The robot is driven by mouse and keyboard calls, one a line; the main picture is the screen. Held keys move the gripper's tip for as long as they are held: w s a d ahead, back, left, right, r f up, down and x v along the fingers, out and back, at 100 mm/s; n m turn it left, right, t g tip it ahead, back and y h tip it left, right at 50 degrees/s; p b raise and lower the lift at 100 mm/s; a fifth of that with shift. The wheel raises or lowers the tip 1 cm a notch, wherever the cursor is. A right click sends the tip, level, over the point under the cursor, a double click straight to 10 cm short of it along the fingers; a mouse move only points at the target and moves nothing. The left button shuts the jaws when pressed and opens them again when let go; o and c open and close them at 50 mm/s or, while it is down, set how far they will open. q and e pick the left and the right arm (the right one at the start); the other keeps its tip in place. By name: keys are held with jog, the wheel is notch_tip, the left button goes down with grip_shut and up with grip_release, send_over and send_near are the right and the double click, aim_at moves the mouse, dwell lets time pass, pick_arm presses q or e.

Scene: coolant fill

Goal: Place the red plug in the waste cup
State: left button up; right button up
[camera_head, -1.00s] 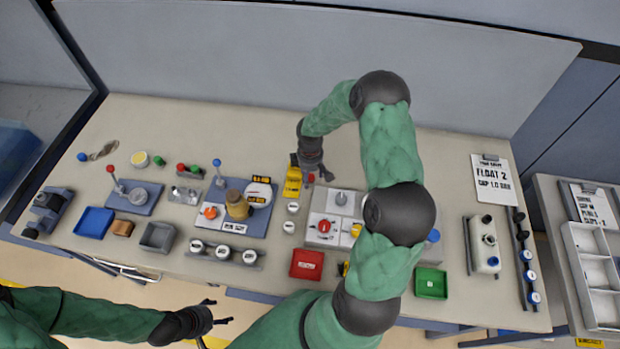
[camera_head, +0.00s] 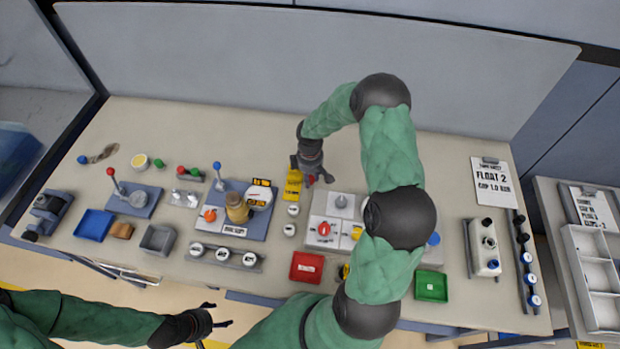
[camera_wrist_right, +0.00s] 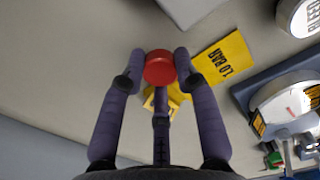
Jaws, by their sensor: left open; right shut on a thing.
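The red plug (camera_wrist_right: 159,68) sits between the fingertips of my right gripper (camera_wrist_right: 160,70) in the right wrist view. The gripper is shut on it. In the head view my right gripper (camera_head: 314,178) is over the bench, just right of a yellow piece (camera_head: 293,185); the plug is hard to make out there. My left gripper (camera_head: 218,317) is open and empty in front of the bench's front edge. I cannot tell which container is the waste cup; none is readably marked so.
A yellow card (camera_wrist_right: 225,58) lettered LO BAR lies near the plug. A red tray (camera_head: 307,267), a green tray (camera_head: 431,286), a grey tray (camera_head: 158,239) and a blue tray (camera_head: 93,223) line the front.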

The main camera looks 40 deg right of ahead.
jog(key=shift+r, duration=0.55)
jog(key=s+a+r, duration=0.9)
jog(key=s+r, duration=0.1)
jog(key=r, duration=0.1)
jog(key=shift+s+a+r, duration=0.2)
